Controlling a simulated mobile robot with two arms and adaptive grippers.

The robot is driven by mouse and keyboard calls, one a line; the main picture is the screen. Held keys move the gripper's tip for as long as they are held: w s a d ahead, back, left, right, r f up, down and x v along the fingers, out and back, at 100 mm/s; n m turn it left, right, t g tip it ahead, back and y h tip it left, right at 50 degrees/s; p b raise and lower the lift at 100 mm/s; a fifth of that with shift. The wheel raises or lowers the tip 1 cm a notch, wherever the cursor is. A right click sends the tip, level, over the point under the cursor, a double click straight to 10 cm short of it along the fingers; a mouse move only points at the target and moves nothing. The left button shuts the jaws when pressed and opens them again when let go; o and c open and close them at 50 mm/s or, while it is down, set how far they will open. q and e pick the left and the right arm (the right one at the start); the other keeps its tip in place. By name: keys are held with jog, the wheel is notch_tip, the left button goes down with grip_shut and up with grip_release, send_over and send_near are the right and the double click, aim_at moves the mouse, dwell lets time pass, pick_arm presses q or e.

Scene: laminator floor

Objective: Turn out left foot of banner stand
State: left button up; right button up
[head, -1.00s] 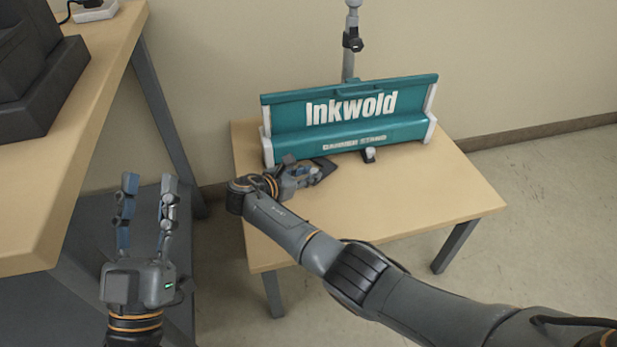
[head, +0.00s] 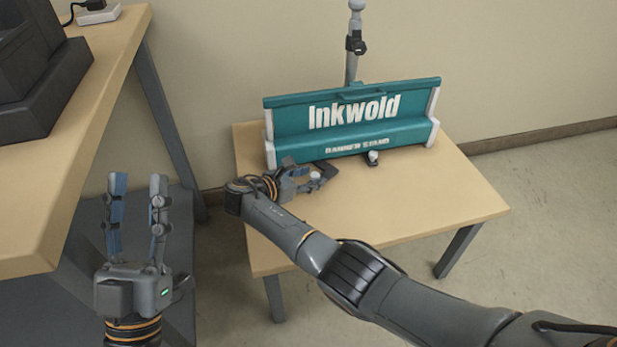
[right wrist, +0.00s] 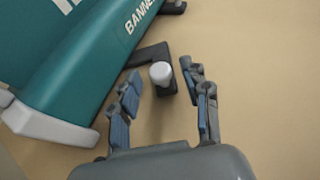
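The teal banner stand (head: 350,118) stands on the small wooden table, with white end caps. Its left foot (head: 328,168) is a black bar at the stand's front left with a pale knob, turned out at an angle. In the right wrist view the left foot (right wrist: 152,55) shows as a bent black bar, its round white knob (right wrist: 161,74) between my fingertips. My right gripper (head: 306,177) is open around the knob, with gaps on both sides. My left gripper (head: 137,182) is open and empty, upright, left of the table.
The right foot (head: 372,158) juts out a little from the stand's front. A grey pole (head: 353,45) rises behind the stand. A larger wooden table (head: 75,150) with a black machine (head: 40,95) is at the left. The small table's (head: 420,200) right front is clear.

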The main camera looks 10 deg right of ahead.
jog(key=shift+r, duration=0.1)
notch_tip(320, 180, up, 10)
dwell(0.5)
